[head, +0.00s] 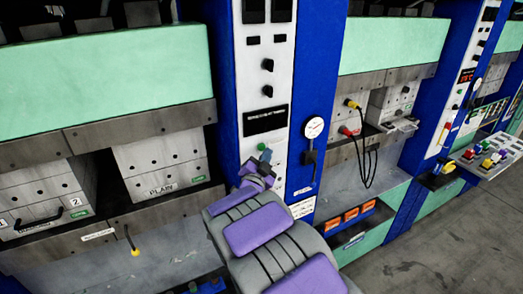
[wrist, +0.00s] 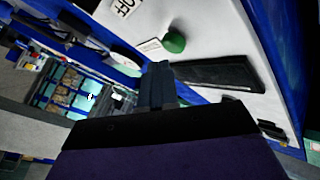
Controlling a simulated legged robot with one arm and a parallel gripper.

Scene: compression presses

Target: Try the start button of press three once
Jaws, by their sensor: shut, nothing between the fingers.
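The white control panel (head: 250,75) on a blue press column carries a green button (head: 261,146), which also shows in the wrist view (wrist: 174,42) near an "OFF" label. My gripper (head: 265,157) is shut and empty, its fingertips just below the green button in the head view. In the wrist view the shut fingers (wrist: 159,75) point at the panel close to the button; I cannot tell whether they touch it. No press number is readable on this panel. My arm hides the panel's lower part.
A pressure gauge (head: 314,127) with a dark handle sits right of the panel. Black knobs (head: 267,65) and a dark display (head: 265,119) are above the button. Black cables (head: 368,165) hang in the press to the right. Open floor (head: 440,245) lies at lower right.

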